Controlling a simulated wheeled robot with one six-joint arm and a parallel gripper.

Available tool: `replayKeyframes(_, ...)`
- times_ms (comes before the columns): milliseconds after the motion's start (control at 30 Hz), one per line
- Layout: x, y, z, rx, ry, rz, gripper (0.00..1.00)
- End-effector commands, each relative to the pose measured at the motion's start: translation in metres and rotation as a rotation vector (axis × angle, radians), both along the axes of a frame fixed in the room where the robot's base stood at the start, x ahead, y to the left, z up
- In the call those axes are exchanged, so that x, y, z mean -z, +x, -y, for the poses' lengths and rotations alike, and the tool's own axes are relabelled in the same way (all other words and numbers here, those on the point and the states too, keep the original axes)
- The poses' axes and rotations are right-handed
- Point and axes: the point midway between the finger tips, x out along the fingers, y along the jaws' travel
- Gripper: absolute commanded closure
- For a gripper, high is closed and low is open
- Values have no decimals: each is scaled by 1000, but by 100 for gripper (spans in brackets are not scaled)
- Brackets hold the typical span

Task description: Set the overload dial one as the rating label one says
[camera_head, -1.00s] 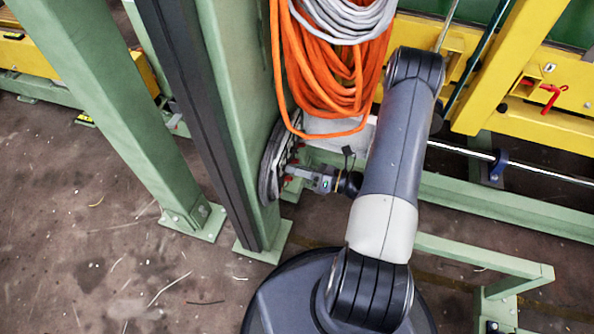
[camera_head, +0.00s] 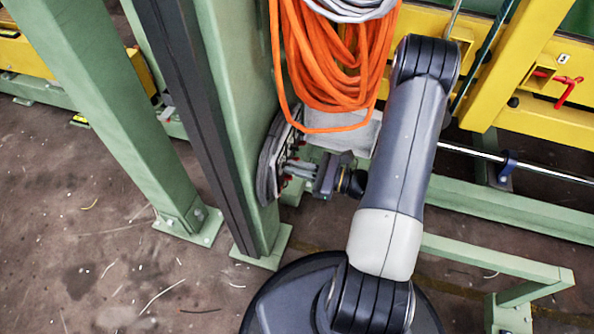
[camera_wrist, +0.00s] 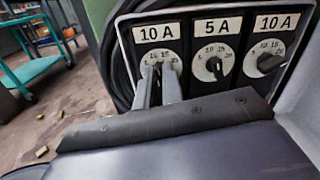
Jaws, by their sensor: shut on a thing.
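A dark panel shows in the wrist view with three white dials in a row. The left dial (camera_wrist: 160,56) has a rating label (camera_wrist: 159,33) above it reading 10 A. The middle dial (camera_wrist: 211,62) sits under a 5 A label (camera_wrist: 217,26), and the right dial (camera_wrist: 266,57) under another 10 A label (camera_wrist: 276,22). My gripper (camera_wrist: 157,80) is shut on the knob of the left dial. The fingers hide that knob, so its pointing direction cannot be told. In the head view my gripper (camera_head: 292,170) reaches left to the panel on the green post.
Orange hose coils (camera_head: 335,75) hang just above my gripper. The green post (camera_head: 235,110) stands to the left of it. Yellow beams (camera_head: 550,125) and green rails (camera_head: 520,205) lie to the right. A teal cart (camera_wrist: 35,75) stands at left in the wrist view.

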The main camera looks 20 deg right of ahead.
Motion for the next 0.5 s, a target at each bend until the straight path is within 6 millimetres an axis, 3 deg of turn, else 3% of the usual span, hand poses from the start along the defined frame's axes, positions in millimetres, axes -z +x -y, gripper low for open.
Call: replayKeyframes(500, 1, -1, 0, 0, -99, 135, 100)
